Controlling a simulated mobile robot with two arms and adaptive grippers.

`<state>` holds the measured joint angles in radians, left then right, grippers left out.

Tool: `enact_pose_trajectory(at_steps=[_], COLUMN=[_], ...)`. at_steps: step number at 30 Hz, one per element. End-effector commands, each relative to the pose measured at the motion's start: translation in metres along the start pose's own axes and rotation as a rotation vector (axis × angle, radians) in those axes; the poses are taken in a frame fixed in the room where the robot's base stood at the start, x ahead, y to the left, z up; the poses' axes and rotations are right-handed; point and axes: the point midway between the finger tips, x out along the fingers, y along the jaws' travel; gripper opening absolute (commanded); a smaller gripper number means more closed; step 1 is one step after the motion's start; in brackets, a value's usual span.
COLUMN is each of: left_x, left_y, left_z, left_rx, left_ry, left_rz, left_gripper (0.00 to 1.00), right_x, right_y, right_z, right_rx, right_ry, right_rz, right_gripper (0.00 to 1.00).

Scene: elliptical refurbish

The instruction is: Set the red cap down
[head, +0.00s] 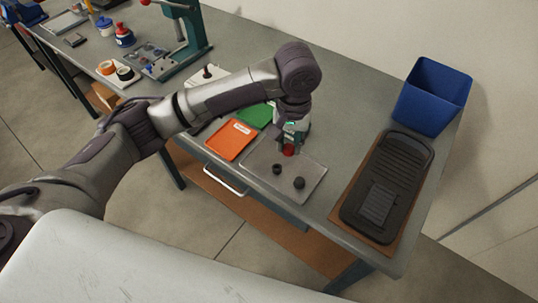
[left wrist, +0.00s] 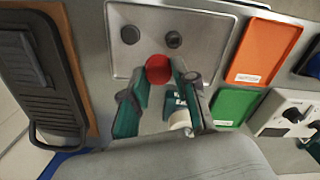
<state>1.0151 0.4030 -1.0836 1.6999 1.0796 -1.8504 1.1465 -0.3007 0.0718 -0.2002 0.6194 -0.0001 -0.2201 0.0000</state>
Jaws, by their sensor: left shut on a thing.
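The red cap (head: 289,150) is between the fingertips of my left gripper (head: 291,140), over the grey metal tray (head: 312,171) on the workbench. In the left wrist view the round red cap (left wrist: 158,69) sits between the two green-and-grey fingers (left wrist: 160,85), which are shut on it. I cannot tell whether the cap touches the tray. Two small dark knobs, one (head: 277,169) and another (head: 299,183), stand on the tray in front of the cap. My right gripper is not in view.
An orange tray (head: 231,140) and a green tray (head: 255,116) lie left of the metal tray. A black ridged appliance (head: 388,185) on a brown board and a blue bin (head: 433,95) are to the right. A green press (head: 184,45) stands at the far left.

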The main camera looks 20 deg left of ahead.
Motion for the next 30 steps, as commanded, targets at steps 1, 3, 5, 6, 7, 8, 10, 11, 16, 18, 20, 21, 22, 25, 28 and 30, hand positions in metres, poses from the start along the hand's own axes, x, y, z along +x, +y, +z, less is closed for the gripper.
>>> enact_pose_trajectory(at_steps=[1, 3, 5, 6, 7, 8, 10, 11, 16, 18, 20, 21, 22, 25, 28, 30], left_x=[0.005, 0.015, 0.023, 0.028, 0.032, 0.035, 0.041, 0.043, 0.053, 0.063, 0.072, 0.078, 0.081, 0.088, 0.089, 0.089], left_y=[-0.014, -0.028, -0.040, -0.047, -0.051, -0.056, -0.064, -0.067, -0.073, -0.073, -0.073, -0.072, -0.072, -0.072, -0.072, -0.072], left_z=[-0.006, -0.013, -0.019, -0.024, -0.026, -0.029, -0.033, -0.035, -0.038, -0.037, -0.037, -0.037, -0.037, -0.038, -0.038, -0.038], left_rx=[-0.007, -0.007, -0.006, -0.004, -0.005, -0.003, -0.001, -0.001, 0.002, 0.002, 0.002, 0.002, 0.003, 0.003, 0.004, 0.004], left_ry=[-0.002, -0.003, -0.003, -0.003, -0.002, -0.001, -0.001, -0.001, -0.002, -0.004, -0.004, -0.002, -0.002, 0.000, 0.001, 0.001], left_rz=[-0.005, -0.005, -0.005, -0.005, -0.004, -0.004, -0.002, -0.002, -0.001, -0.002, -0.002, -0.001, -0.002, -0.001, 0.000, 0.000], left_gripper=[0.00, 0.00, 0.00, 0.00, 0.00, 0.00, 0.00, 0.00, 0.00, 0.00, 0.00, 0.00, 0.00, 0.00, 0.00, 0.00], right_x=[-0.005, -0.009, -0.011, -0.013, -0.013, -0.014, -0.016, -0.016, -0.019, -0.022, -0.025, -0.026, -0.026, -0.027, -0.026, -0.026], right_y=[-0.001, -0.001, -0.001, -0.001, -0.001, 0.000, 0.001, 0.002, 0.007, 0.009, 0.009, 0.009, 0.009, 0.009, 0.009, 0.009], right_z=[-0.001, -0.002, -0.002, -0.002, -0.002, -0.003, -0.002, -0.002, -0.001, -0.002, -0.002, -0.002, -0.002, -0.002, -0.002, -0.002], right_rx=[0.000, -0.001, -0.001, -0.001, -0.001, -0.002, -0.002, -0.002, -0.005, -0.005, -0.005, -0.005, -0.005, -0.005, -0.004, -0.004], right_ry=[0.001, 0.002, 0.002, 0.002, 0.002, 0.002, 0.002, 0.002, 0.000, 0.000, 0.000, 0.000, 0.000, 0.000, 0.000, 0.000], right_rz=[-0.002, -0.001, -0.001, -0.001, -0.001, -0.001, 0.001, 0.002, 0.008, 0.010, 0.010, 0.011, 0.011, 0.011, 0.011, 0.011], right_gripper=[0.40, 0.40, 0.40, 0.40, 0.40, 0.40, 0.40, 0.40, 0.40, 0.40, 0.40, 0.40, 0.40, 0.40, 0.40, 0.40])
